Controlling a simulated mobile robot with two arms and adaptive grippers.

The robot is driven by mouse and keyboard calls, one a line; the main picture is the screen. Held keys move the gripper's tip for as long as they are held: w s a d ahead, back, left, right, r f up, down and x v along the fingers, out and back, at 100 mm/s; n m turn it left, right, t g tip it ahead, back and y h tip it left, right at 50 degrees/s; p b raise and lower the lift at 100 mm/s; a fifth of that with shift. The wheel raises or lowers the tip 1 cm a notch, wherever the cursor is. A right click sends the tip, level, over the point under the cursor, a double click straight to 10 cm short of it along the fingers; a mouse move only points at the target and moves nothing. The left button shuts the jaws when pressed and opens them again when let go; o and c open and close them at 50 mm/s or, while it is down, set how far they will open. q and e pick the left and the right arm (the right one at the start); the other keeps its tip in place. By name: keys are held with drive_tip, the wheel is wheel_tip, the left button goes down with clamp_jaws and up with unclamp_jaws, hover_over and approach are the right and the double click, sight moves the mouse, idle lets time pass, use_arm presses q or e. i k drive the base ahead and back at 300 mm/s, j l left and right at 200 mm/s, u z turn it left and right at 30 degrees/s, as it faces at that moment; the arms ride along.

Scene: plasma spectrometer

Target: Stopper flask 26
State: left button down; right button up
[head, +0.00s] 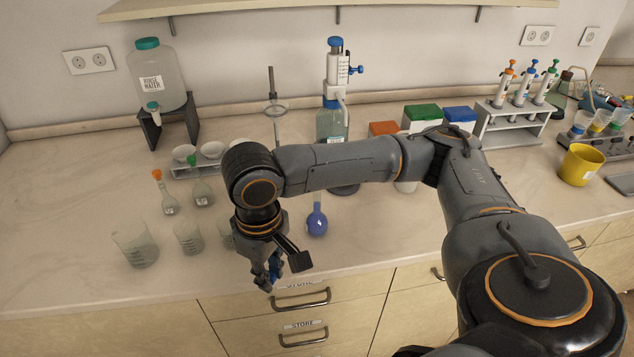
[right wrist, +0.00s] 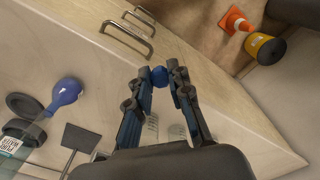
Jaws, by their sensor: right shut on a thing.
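My right gripper (head: 267,277) is over the front edge of the bench, fingers pointing down. In the right wrist view its fingertips (right wrist: 160,76) are closed on a small round blue stopper (right wrist: 158,77). A round flask with blue liquid (head: 317,223) stands upright on the bench, to the right of the gripper and apart from it. My arm hides the upper part of its neck in the head view. The blue flask also shows at the left of the right wrist view (right wrist: 67,91). No number 26 is readable on it. My left gripper is not in view.
Two small flasks with orange (head: 169,203) and green (head: 202,193) stoppers stand left. Beakers (head: 135,246) stand near the front left edge. A bottle-top dispenser (head: 332,122) and a ring stand (head: 276,108) are behind my arm. Drawers with handles (head: 303,300) lie below.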

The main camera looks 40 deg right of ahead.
sight(316, 223)
drive_tip(key=k+l, duration=0.1)
drive_tip(key=l, duration=0.35)
drive_tip(key=k+l, duration=0.1)
drive_tip(key=l, duration=0.3)
drive_tip(key=k+l+u, duration=0.1)
drive_tip(key=l, duration=0.35)
drive_tip(key=k+l, duration=0.1)
drive_tip(key=l, duration=0.3)
drive_tip(key=k+l, duration=0.1)
drive_tip(key=l, duration=0.3)
